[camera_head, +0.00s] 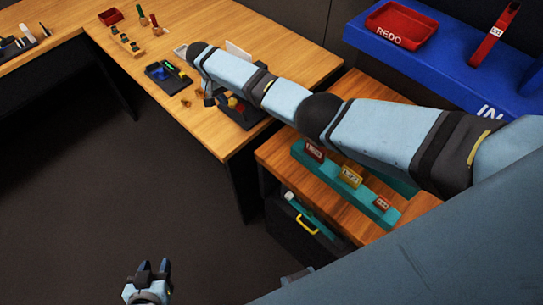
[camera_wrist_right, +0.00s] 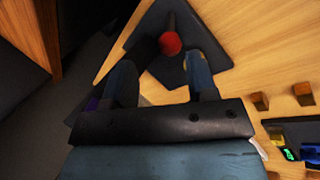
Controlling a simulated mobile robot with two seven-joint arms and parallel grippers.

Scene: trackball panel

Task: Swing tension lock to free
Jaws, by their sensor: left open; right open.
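A dark panel (camera_head: 250,122) lies near the front edge of the wooden desk, partly hidden by my right arm. It also shows in the right wrist view (camera_wrist_right: 215,40), with a red ball knob (camera_wrist_right: 170,43) on a short dark stem. I cannot tell whether this knob is the tension lock. My right gripper (camera_wrist_right: 160,75) is open. Its fingers point toward the panel, and the knob shows between and beyond their tips; no contact is visible. My left gripper (camera_head: 154,266) is open and empty, low over the floor, far from the desk.
A dark tray (camera_head: 168,73) with green and yellow items lies left of the panel. A red bin (camera_head: 109,17) is at the back. A lower cabinet carries a teal rack (camera_head: 345,185) with labelled blocks. A blue shelf (camera_head: 440,60) holds a red REDO tray (camera_head: 401,24).

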